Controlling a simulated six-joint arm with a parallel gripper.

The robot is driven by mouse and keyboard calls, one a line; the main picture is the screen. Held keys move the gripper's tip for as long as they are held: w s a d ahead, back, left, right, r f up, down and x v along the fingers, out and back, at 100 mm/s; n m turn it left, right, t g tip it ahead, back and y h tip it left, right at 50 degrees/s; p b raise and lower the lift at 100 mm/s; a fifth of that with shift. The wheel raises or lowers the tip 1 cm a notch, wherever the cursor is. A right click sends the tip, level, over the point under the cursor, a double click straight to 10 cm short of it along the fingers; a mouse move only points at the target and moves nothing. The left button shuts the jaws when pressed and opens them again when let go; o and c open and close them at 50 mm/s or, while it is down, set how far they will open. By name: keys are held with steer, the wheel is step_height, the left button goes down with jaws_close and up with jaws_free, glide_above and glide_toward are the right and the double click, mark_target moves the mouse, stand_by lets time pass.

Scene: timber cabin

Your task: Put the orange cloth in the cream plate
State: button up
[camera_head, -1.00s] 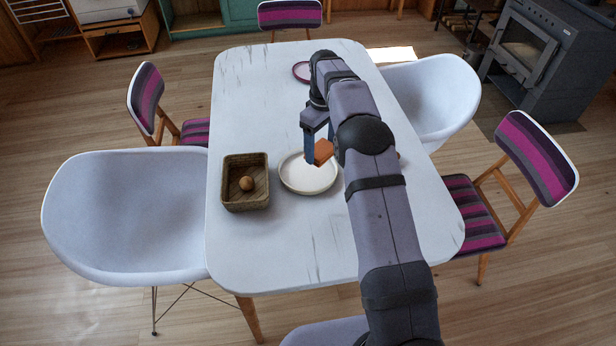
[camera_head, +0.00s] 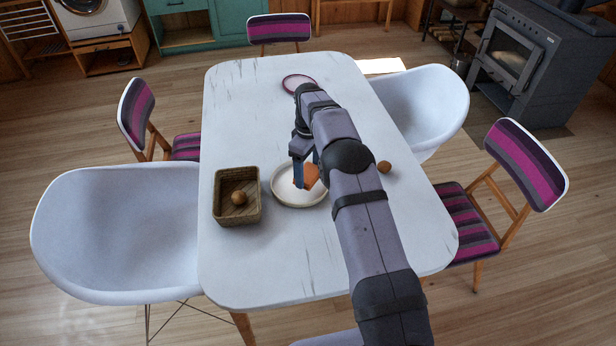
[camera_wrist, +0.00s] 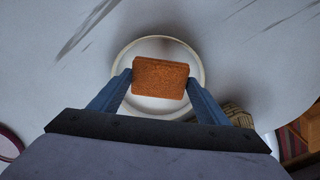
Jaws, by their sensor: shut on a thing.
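The orange cloth (camera_head: 311,175) looks like a small folded block. My gripper (camera_head: 303,178) is shut on it. In the wrist view the cloth (camera_wrist: 160,78) sits between the two blue fingers of my gripper (camera_wrist: 160,84), in front of the cream plate (camera_wrist: 203,66). In the head view the cream plate (camera_head: 290,200) lies on the white table, and the cloth shows over it. I cannot tell whether the cloth touches the plate. My arm hides part of the plate's right side.
A woven basket (camera_head: 223,211) with a brown round thing (camera_head: 239,198) in it stands left of the plate. Another brown round thing (camera_head: 384,167) lies right of my arm. A purple ring-like dish (camera_head: 299,84) is at the table's far end. Chairs surround the white table (camera_head: 240,120).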

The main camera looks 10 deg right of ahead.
mark_target(309, 173)
steer(key=shift+f+p, duration=0.45)
steer(key=shift+f, duration=1.45)
steer(key=shift+f, duration=0.15)
steer(key=o, duration=1)
step_height(309, 173, up, 12)
steer(key=shift+f+b, duration=0.1)
steer(key=shift+b, duration=0.95)
steer(key=shift+r, duration=0.25)
steer(key=shift+s+r, duration=0.1)
